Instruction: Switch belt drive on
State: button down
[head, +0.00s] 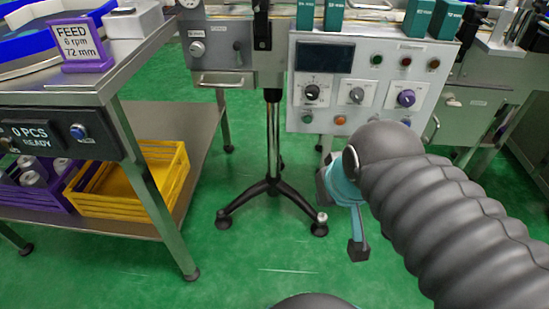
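A grey control panel (365,85) stands at the upper middle. It carries a dark display (325,58), a black knob (312,92), a grey knob (357,95), a purple knob (406,98) and several small coloured lamps or buttons. To its left, a grey machine housing (228,60) has a round knob (197,48) and a small dark switch (238,52). The labels are too small to read, so I cannot tell which control is the belt drive. My gripper (352,215), teal with dark tips, hangs below the panel, apart from it, pointing down. Its finger opening is not clear.
A steel table (125,70) at the left bears a FEED sign (83,45) and a counter box (60,135). A yellow crate (130,183) and a purple crate (30,200) sit on its lower shelf. A tripod stand (272,185) rises mid-floor. Green floor in front is clear.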

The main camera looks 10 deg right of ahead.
aim_at(407, 98)
jog(key=z, duration=0.5)
jog(key=k, duration=1.25)
jog(key=u, duration=0.5)
